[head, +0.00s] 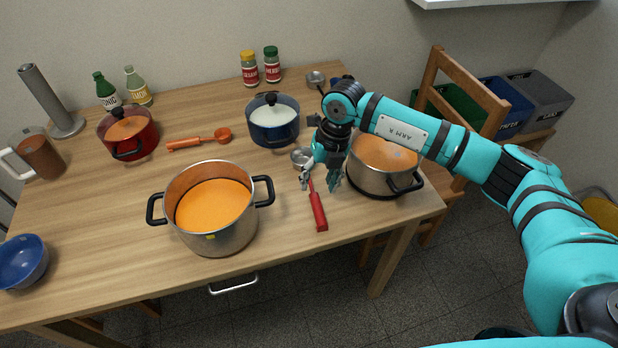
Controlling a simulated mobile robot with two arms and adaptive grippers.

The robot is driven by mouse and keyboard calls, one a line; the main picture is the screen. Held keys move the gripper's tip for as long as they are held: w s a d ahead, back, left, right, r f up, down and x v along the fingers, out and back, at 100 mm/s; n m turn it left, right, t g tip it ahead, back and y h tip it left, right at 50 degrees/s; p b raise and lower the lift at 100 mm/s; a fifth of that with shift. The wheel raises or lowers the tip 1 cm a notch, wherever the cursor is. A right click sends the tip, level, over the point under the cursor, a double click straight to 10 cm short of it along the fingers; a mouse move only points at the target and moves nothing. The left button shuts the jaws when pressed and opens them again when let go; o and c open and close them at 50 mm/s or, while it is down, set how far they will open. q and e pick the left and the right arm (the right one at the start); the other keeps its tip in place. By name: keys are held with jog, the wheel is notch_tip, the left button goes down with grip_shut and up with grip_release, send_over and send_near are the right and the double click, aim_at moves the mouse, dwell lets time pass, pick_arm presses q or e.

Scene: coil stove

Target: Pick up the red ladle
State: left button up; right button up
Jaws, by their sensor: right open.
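The red ladle (319,212) lies on the wooden table between two steel pots. Its red handle points toward the front edge and its metal bowl (301,158) lies toward the back. My right gripper (319,184) is open over the ladle, with its fingers pointing down on either side of the upper handle. I cannot tell whether the fingers touch it. Part of the ladle's shaft is hidden by the gripper. My left gripper is not in view.
A pot of orange soup (215,205) stands left of the ladle and another steel pot (380,170) stands close on its right. A blue pot (273,120) is behind. An orange ladle (200,139) lies farther left. A wooden chair (465,95) stands right of the table (100,235).

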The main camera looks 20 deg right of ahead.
aim_at(315, 195)
jog(key=shift+s+a+f+p, duration=0.1)
jog(key=shift+a+f+p, duration=0.15)
jog(key=shift+f, duration=1.1)
jog(key=shift+a+f+p, duration=0.1)
jog(key=shift+f+p, duration=0.15)
jog(key=shift+f, duration=1.1)
jog(key=shift+c, duration=0.4)
grip_shut()
